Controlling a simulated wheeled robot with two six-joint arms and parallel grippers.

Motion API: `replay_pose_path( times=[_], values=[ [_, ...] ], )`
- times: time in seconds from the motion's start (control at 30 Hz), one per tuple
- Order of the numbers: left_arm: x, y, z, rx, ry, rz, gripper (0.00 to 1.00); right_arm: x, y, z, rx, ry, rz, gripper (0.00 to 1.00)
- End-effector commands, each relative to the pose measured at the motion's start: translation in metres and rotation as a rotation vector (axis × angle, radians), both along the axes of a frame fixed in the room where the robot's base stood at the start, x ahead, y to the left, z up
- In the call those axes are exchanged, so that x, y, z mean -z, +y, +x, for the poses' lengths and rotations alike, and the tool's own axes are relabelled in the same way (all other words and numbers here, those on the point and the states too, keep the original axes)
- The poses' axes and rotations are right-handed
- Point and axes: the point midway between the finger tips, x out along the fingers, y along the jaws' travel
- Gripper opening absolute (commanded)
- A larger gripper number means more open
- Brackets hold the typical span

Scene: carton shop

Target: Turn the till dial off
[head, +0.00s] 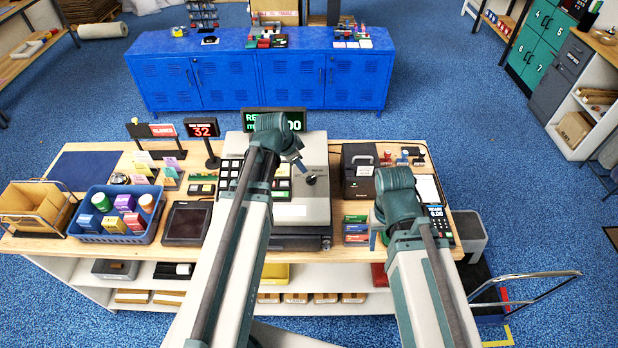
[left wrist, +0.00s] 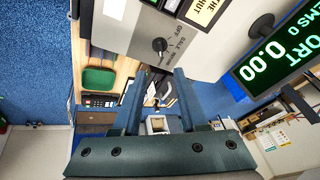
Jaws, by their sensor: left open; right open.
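The grey till (head: 300,205) stands on the wooden counter. Its black till dial (head: 311,180) is on the right of the sloping face. In the left wrist view the dial (left wrist: 159,45) is a round knob on a grey panel with labels around it, among them OFF and SALE. Which label it points to is too small to tell. My left gripper (head: 299,161) is over the till, just above the dial. In the left wrist view its fingers (left wrist: 156,75) are apart and empty, with the dial beyond the tips, not touched. My right gripper (head: 375,236) is low over the counter's right part, open, mostly hidden by its wrist.
A black printer box (head: 358,172) and a card terminal (head: 438,224) stand right of the till. A blue basket (head: 115,236) of goods and a dark tablet (head: 187,222) are to the left. The green display (head: 291,118) rises behind the till. Blue lockers (head: 260,80) stand beyond.

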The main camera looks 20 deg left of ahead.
Motion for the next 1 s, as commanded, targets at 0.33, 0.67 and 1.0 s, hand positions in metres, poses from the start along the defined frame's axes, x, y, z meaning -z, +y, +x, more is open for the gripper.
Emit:
replay_pose_path(
  times=[0.33,0.67,1.0],
  values=[
    [0.048,-0.006,0.019,0.001,0.0,0.0,0.42,0.048,-0.001,0.001,-0.025,0.0,-0.002,0.57],
    [0.095,-0.013,0.04,0.0,0.0,0.0,0.42,0.095,0.0,0.001,-0.026,-0.002,-0.001,0.57],
    [0.118,-0.018,0.051,0.0,0.0,0.0,0.42,0.118,0.0,0.001,-0.023,-0.003,-0.001,0.57]
  ],
)
